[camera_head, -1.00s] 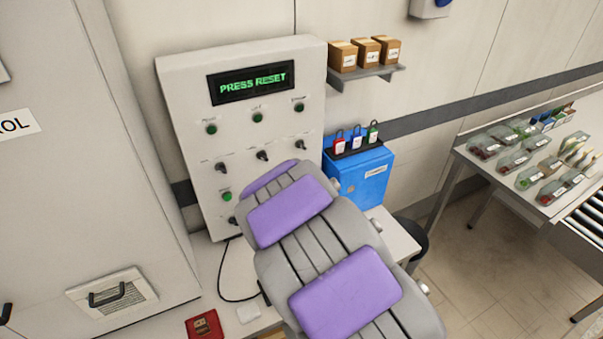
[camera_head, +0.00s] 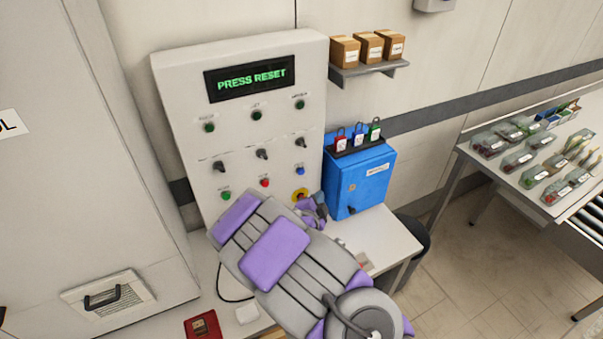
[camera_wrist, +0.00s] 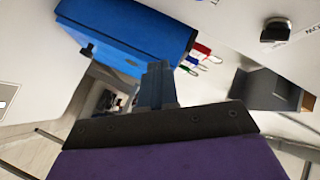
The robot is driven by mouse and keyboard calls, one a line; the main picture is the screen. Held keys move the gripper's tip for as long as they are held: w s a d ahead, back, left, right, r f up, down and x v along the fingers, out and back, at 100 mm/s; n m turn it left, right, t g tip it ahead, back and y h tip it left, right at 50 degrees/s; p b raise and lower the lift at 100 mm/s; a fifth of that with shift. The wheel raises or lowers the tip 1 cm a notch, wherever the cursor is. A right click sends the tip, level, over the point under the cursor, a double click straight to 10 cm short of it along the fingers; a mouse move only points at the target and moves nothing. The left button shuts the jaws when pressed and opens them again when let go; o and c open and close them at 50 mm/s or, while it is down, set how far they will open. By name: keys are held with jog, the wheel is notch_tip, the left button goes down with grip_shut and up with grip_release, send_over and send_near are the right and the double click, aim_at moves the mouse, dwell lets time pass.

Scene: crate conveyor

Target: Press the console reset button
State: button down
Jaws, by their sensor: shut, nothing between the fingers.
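The console (camera_head: 180,110) is a pale upright panel whose display (camera_head: 248,79) reads PRESS RESET in green. Its lower row has a green button (camera_head: 226,195), a red button (camera_head: 264,182) and a blue button (camera_head: 300,171); their labels are too small to read, so I cannot tell which is reset. A yellow-ringed round control (camera_head: 299,194) sits below the blue button, partly hidden by my arm. My gripper (camera_head: 318,209) is near the panel's lower right, below the blue button. In the wrist view my gripper (camera_wrist: 157,75) is shut and empty.
A blue box (camera_head: 365,185) with coloured padlocks stands close right of my gripper; it also shows in the wrist view (camera_wrist: 125,35). A shelf (camera_head: 370,73) with small cartons is above. The desk (camera_head: 385,235) is below, with a red item (camera_head: 203,325) at front.

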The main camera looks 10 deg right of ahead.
aim_at(301, 172)
jog(key=shift+w, duration=0.1)
jog(key=w+a+p, duration=0.2)
jog(key=w+p, duration=0.1)
jog(key=w, duration=0.5)
jog(key=shift+a, duration=0.35)
jog(key=shift+w, duration=0.2)
dwell(1.7)
jog(key=shift+w+a, duration=0.1)
jog(key=shift+w, duration=0.2)
jog(key=shift+w+a+r, duration=0.1)
jog(key=shift+w+a, duration=0.05)
jog(key=shift+w, duration=0.2)
dwell(0.8)
jog(key=shift+s, duration=0.15)
jog(key=shift+s+d+b, duration=0.25)
jog(key=shift+s+b, duration=0.05)
jog(key=shift+s, duration=0.35)
jog(key=shift+s, duration=0.1)
